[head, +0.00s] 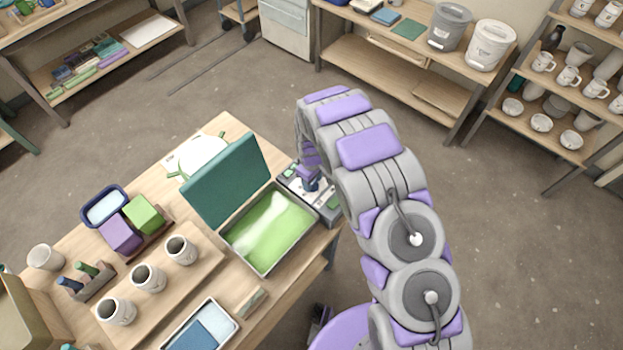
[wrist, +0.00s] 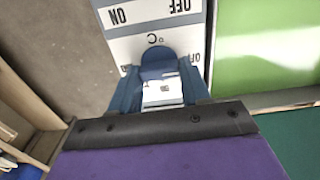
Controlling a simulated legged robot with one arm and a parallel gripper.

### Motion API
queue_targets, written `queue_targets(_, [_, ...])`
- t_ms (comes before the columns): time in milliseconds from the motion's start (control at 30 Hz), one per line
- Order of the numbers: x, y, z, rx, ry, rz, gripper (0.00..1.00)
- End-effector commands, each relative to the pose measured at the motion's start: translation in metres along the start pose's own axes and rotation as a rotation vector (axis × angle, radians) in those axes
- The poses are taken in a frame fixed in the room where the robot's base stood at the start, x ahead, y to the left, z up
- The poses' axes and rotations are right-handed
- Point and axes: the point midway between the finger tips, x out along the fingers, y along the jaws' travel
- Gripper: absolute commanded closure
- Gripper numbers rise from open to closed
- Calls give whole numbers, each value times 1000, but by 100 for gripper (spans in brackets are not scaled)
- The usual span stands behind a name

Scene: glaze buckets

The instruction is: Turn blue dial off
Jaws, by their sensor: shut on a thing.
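The control panel (head: 327,210) is a grey and white box beside the green-filled tray, at the table's edge. In the wrist view the panel face (wrist: 150,20) carries upside-down ON and OFF labels and a °C mark. The blue dial (wrist: 156,56) sits on this face below the °C mark, partly hidden by my fingers. My gripper (wrist: 161,92) is shut on the blue dial, with a finger on each side. In the head view my gripper (head: 309,181) reaches down onto the panel, and the dial is mostly covered.
A tray of green liquid (head: 238,241) with a raised teal lid (head: 228,180) stands close to the panel. Several cups (head: 148,278), a purple block (head: 121,234) and a green block (head: 144,214) are farther left on the table. Open floor (head: 500,260) lies to the right.

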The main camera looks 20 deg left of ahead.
Motion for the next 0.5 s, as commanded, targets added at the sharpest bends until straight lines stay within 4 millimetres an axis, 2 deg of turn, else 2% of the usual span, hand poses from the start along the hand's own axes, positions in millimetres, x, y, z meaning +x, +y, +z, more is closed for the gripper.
queue_targets(233, [2, -1, 2, -2, -5, -4, 84])
queue_targets(267, [2, -1, 2, -2, -6, -4, 52])
queue_targets(500, [1, -1, 2, -1, -2, -2, 29])
